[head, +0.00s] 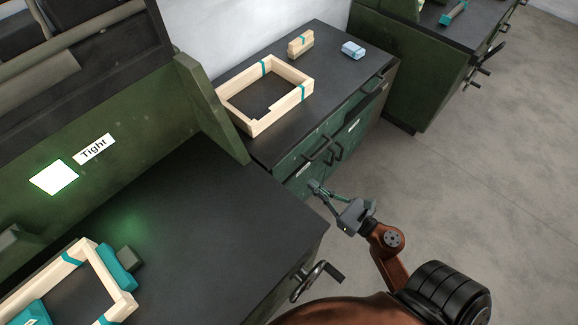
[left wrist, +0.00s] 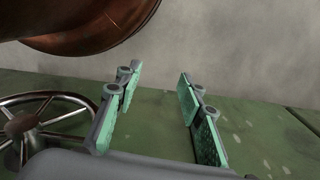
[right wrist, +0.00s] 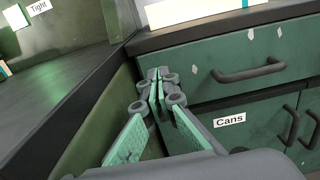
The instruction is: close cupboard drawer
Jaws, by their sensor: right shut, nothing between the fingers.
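The green cupboard (head: 330,145) stands under a black worktop in the head view. In the right wrist view its drawer front (right wrist: 225,88) has a dark bar handle (right wrist: 250,72). The drawer front lies close under the worktop edge; I cannot tell if it is fully shut. My right gripper (head: 314,187) is shut and empty, in front of the cupboard's near end. Its fingertips (right wrist: 157,78) show left of the drawer handle, with touch unclear. My left gripper (left wrist: 159,92) is open and empty, seen only in the left wrist view.
A wooden frame (head: 305,75), a wooden block (head: 300,42) and a pale blue item (head: 352,49) lie on the worktop. A nearer bench (head: 210,220) carries another frame. Cupboard doors with a "Cans" label (right wrist: 229,119) sit below the drawer. Open floor (head: 480,180) lies right.

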